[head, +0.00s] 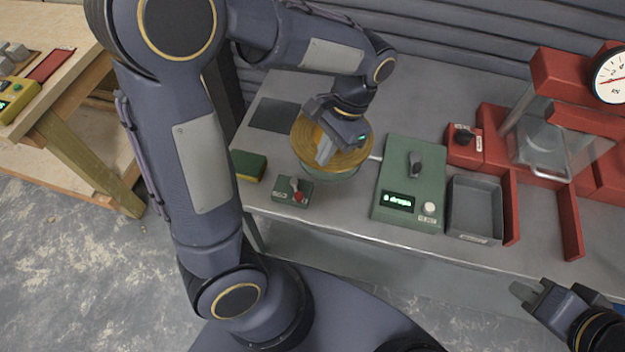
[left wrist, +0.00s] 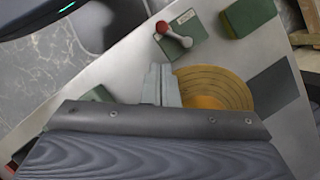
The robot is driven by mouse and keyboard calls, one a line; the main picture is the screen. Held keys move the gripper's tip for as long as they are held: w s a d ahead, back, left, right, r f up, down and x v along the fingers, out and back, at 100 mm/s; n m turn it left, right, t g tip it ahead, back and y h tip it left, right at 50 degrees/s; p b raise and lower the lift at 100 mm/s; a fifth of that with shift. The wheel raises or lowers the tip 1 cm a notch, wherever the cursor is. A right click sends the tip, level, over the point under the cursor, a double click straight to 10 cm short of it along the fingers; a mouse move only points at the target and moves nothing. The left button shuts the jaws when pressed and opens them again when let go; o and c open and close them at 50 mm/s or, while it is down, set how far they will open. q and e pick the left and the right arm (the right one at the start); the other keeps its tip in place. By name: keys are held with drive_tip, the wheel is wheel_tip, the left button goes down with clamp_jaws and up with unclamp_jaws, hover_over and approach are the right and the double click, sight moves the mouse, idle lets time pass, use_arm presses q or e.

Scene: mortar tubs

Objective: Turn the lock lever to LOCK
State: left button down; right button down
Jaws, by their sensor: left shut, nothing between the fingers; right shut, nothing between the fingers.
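A small green box (head: 283,196) stands near the front edge of the table. My right gripper (head: 522,291) is shut and empty at the lower right, in front of the table.
A green counter box (head: 408,170) with a grey knob stands right of the disc. A grey tray (head: 474,208) and a red box with a black knob (head: 463,146) are beyond. A green-yellow block (head: 248,166) lies left of the lever box. A red gauge machine (head: 560,75) stands right.

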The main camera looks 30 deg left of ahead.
sight(295, 195)
use_arm(q)
drive_tip(key=x, duration=0.9)
drive_tip(key=shift+f, duration=0.2)
drive_tip(key=shift+s+a+m+y, duration=0.1)
drive_tip(key=shift+s+m+y, duration=0.3)
drive_tip(key=shift+m, duration=0.4)
drive_tip(key=m, duration=0.1)
drive_tip(key=s+m+t, duration=0.1)
drive_tip(key=m, duration=0.1)
drive_tip(key=shift+s+a+y, duration=0.25)
drive_tip(key=shift+a+y, duration=0.05)
drive_tip(key=shift+a, duration=0.05)
drive_tip(key=m, duration=0.1)
drive_tip(key=s+m+t, duration=0.1)
drive_tip(key=m, duration=0.1)
drive_tip(key=shift+a+y, duration=0.3)
drive_tip(key=shift+a, duration=0.1)
drive_tip(key=m, duration=0.1)
drive_tip(key=a+m+t, duration=0.1)
drive_tip(key=m, duration=0.1)
drive_tip(key=shift+s, duration=0.35)
drive_tip(key=shift+w, duration=0.15)
drive_tip(key=shift+w+d, duration=0.1)
drive_tip(key=shift+w, duration=0.6)
